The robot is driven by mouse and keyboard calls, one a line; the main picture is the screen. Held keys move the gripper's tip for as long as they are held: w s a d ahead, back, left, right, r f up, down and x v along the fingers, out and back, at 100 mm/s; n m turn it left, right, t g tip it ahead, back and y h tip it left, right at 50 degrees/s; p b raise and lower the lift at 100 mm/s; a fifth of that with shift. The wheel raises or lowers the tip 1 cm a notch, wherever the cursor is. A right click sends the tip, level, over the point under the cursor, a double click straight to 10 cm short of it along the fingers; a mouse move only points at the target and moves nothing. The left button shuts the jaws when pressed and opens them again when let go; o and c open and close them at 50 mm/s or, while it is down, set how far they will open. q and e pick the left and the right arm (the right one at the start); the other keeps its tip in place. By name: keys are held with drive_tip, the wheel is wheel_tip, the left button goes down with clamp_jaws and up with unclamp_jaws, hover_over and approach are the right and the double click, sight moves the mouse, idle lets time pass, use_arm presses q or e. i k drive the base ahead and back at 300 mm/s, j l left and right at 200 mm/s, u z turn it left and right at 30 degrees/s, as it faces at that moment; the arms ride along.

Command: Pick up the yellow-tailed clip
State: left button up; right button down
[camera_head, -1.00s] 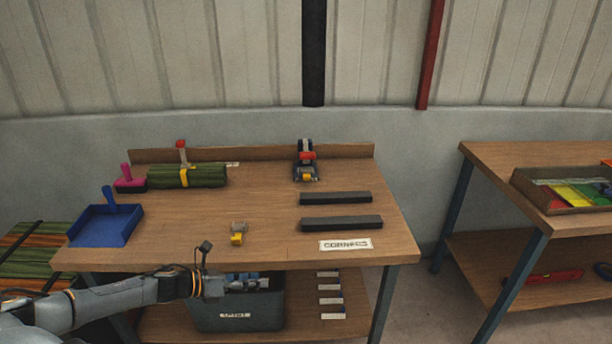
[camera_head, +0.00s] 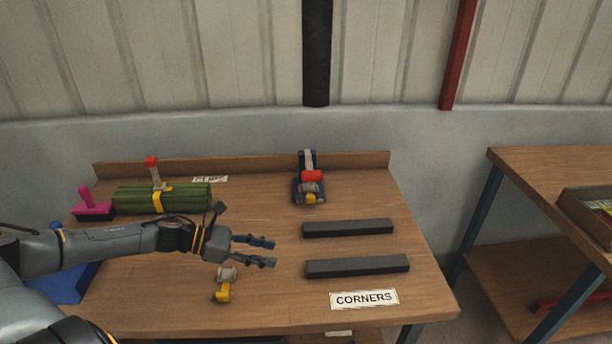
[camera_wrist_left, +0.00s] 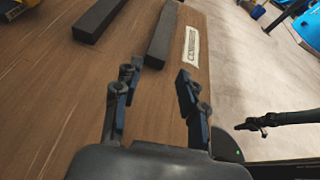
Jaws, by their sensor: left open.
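The yellow-tailed clip (camera_head: 223,291) lies on the wooden bench near its front edge in the head view, with a grey head towards the back and a yellow tail towards the front. My left gripper (camera_head: 273,252) is open and empty above the bench, behind and to the right of the clip. The clip does not show in that view.
Two dark bars (camera_head: 348,228) lie right of the gripper, behind the CORNERS label (camera_head: 364,299). A green bundle (camera_head: 180,196) with a yellow band and a red-topped device (camera_head: 309,187) stand at the back. A blue tray (camera_head: 62,284) is partly hidden behind my left arm.

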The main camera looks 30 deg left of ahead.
sight(310, 199)
drive_tip(key=i+j, duration=0.7)
drive_tip(key=j, duration=0.15)
